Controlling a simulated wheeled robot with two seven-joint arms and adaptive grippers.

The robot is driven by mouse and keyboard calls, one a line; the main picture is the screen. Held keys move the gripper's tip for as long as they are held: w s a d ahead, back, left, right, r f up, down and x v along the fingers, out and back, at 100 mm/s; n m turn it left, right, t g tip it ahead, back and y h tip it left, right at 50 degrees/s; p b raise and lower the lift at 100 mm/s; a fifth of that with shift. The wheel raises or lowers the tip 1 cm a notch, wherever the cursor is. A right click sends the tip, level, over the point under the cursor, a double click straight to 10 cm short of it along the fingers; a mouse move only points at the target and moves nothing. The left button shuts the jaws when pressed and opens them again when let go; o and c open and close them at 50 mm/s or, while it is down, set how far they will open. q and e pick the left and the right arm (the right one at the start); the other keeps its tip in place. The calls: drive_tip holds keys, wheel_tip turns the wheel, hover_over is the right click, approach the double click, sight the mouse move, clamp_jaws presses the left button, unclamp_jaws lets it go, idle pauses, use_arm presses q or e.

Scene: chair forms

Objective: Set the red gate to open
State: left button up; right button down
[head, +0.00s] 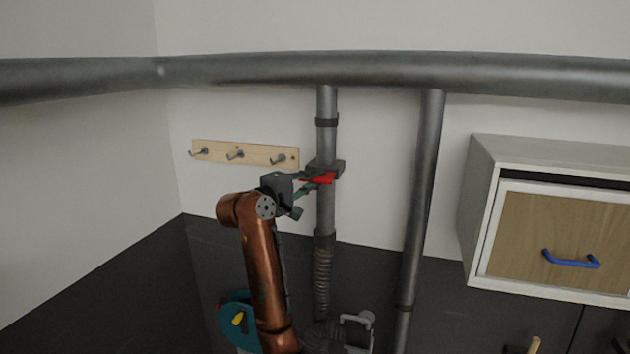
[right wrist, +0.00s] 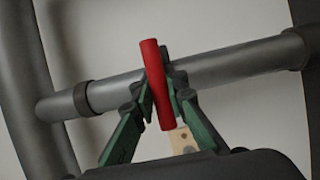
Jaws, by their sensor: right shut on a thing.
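The red gate (head: 319,179) is a small flat red piece at a dark collar (head: 337,166) on the vertical grey pipe (head: 326,140) in the head view. In the right wrist view the red gate (right wrist: 157,84) shows as a long red bar across the pipe (right wrist: 215,68). My right gripper (head: 312,185) reaches it from the left. Its green fingers in the right wrist view (right wrist: 160,95) are closed on either side of the red bar and hold it. The fingers hide part of the gate and collar. My left gripper is not in view.
A thick horizontal pipe (head: 400,69) crosses above, and a second pipe (head: 422,190) drops to the right. A hook rail (head: 246,154) is on the wall at left. A cabinet (head: 520,225) with a blue handle (head: 571,260) stands out at right. A teal disc (head: 234,309) lies below.

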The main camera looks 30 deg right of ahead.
drive_tip(key=s+a+b, duration=0.1)
drive_tip(key=a, duration=0.1)
drive_tip(key=s+a+b, duration=0.2)
drive_tip(key=shift+f, duration=0.15)
drive_tip(key=shift+d, duration=0.1)
drive_tip(key=shift+w+d+f, duration=0.1)
drive_tip(key=c, duration=2.3)
unclamp_jaws()
drive_tip(key=shift+c, duration=0.2)
drive_tip(key=o, duration=0.4)
drive_tip(key=shift+s+a+r, duration=0.2)
drive_tip(key=shift+a+r, duration=0.05)
drive_tip(key=shift+a, duration=0.1)
drive_tip(key=shift+o, duration=0.2)
drive_tip(key=shift+d, duration=0.25)
drive_tip(key=shift+a, duration=0.25)
drive_tip(key=v, duration=1.1)
drive_tip(key=shift+a, duration=0.25)
drive_tip(key=shift+s, duration=0.1)
